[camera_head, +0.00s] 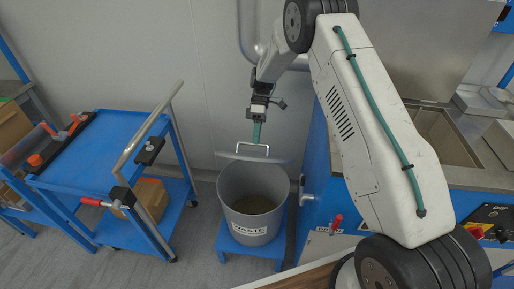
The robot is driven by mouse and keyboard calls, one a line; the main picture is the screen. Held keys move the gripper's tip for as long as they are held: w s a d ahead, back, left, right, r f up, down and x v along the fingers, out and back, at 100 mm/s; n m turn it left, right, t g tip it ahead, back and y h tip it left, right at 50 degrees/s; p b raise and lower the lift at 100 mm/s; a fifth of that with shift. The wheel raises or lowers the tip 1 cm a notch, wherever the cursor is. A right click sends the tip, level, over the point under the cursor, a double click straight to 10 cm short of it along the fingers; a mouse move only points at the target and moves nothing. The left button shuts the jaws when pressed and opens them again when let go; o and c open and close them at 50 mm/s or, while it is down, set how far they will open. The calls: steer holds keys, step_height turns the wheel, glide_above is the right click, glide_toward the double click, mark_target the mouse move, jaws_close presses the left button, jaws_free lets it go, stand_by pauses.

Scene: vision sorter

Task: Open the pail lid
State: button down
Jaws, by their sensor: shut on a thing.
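The grey waste pail (253,213) stands on a low blue stand (233,243) in the middle of the view. Its front bears a white label reading WASTE. The pail's mouth is uncovered toward the front, and its inside shows. The flat grey lid (253,158) is above the rear of the rim, with a metal loop handle (245,149) on top. My gripper (257,137) points down and is shut on the lid handle. The lid looks raised off the pail; whether its back edge touches the rim is hard to tell.
A blue cart (95,155) with a metal push rail (150,125) stands left of the pail. A blue bench with a sink (445,135) stands close on the right. A grey wall is behind. Bare floor lies between cart and pail.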

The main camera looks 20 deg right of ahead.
steer(key=shift+w+d+r, duration=0.25)
steer(key=shift+w+d, duration=0.35)
steer(key=shift+w, duration=0.35)
steer(key=c, duration=1.7)
jaws_free()
steer(key=shift+c, duration=0.2)
steer(key=shift+o, duration=1.3)
steer(key=shift+w+d+f, duration=0.1)
steer(key=shift+f, duration=0.1)
steer(key=s+r, duration=0.2)
steer(key=s, duration=0.6)
steer(key=s+r, duration=0.3)
steer(key=s, duration=0.5)
steer(key=shift+r, duration=0.1)
